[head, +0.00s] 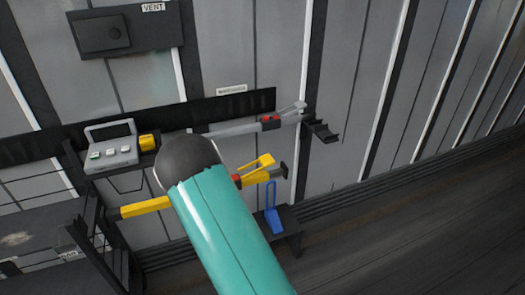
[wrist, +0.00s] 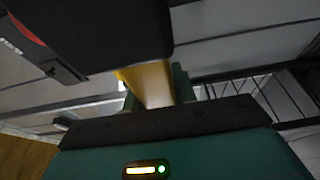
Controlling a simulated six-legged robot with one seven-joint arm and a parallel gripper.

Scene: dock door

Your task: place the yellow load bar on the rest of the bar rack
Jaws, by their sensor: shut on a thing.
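The yellow load bar (head: 145,207) runs slanted across the head view, its right end higher. It has a red part, a yellow loop handle and a dark end pad at the right. My teal arm hides its middle. In the wrist view my gripper (wrist: 156,90) is shut on the yellow bar (wrist: 151,80), with green fingers on both sides. The gripper is hidden behind my arm in the head view. A dark bracket (head: 322,131), which looks like part of the bar rack, sticks out from the wall, above and to the right of the bar.
A grey bar (head: 235,128) with a red part lies along the wall above the yellow bar. A grey button box (head: 111,153) stands at left. A blue looped object (head: 272,220) stands on a low dark ledge below the bar's right end. Floor at right is clear.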

